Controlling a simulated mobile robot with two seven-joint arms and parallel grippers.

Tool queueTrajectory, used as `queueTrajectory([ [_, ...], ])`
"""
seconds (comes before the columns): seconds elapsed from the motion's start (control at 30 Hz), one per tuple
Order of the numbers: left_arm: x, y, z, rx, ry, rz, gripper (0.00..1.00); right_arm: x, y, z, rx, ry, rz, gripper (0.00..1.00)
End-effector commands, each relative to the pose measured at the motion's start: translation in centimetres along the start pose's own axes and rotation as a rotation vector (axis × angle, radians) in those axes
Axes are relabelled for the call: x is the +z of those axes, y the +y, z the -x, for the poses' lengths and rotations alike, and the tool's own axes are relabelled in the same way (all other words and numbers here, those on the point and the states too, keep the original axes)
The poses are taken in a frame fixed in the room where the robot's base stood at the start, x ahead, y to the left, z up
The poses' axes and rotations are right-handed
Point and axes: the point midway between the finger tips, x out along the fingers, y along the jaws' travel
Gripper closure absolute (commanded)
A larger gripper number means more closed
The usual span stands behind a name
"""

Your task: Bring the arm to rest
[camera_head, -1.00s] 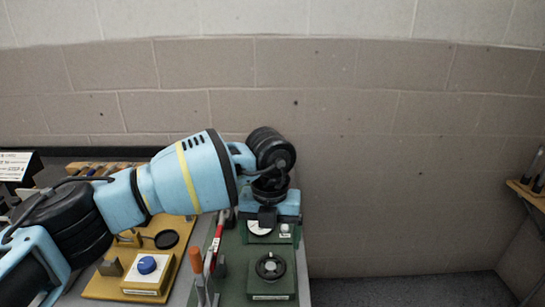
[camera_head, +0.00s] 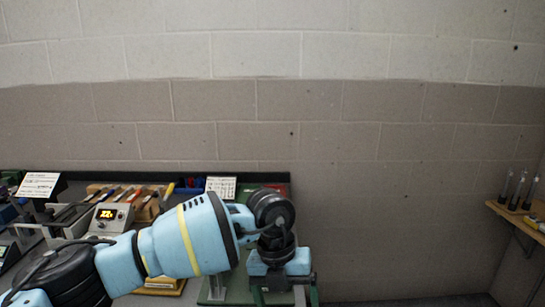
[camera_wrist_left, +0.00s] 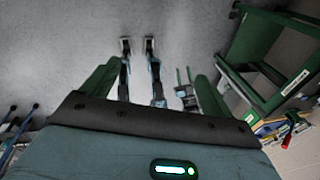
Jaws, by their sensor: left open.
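My left arm (camera_head: 185,240) is light blue with black joints and a yellow band. It comes in from the left across the bench, and its wrist bends down at the bottom middle of the head view. My left gripper (camera_head: 286,296) points down there, its tips cut off by the frame edge. In the left wrist view the left gripper (camera_wrist_left: 157,76) has two green fingers spread wide apart. Nothing is gripped between them. Grey floor and some thin dark upright parts, which I cannot identify, show beyond them. My right gripper is in neither view.
A wall shelf (camera_head: 520,222) with several probes is at right. A green frame (camera_wrist_left: 268,60) stands right in the wrist view.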

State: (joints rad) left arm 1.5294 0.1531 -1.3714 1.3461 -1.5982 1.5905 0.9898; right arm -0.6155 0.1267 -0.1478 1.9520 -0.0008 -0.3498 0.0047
Motion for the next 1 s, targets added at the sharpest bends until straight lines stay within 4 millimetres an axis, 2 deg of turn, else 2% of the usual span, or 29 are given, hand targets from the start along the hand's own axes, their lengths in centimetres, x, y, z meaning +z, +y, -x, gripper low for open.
queueTrajectory([
  [0.03, -0.8, -1.1, -1.2, -0.068, 0.036, -0.015, 0.13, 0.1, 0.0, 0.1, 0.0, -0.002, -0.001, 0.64],
  [0.1, -1.9, -2.7, -2.4, -0.166, 0.079, -0.039, 0.13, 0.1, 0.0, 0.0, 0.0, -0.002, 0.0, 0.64],
  [0.3, -5.9, -8.2, -4.7, -0.539, 0.211, -0.078, 0.13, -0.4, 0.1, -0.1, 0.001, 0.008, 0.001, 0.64],
  [0.43, -8.2, -11.7, -4.4, -0.852, 0.287, -0.049, 0.13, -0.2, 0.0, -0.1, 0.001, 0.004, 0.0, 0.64],
  [0.57, -9.3, -13.6, -3.1, -1.156, 0.331, 0.035, 0.13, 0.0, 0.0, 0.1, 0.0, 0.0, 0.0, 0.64],
  [0.67, -9.2, -13.8, -1.9, -1.376, 0.342, 0.139, 0.13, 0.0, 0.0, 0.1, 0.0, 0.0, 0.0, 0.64],
  [0.77, -8.5, -13.0, -1.0, -1.575, 0.334, 0.276, 0.13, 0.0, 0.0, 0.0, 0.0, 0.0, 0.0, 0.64],
  [0.87, -7.3, -11.1, -0.7, -1.749, 0.307, 0.444, 0.13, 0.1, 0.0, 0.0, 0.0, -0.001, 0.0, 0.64],
  [1.0, -5.6, -7.0, -1.7, -1.94, 0.245, 0.726, 0.13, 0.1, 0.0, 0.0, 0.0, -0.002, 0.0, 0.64],
])
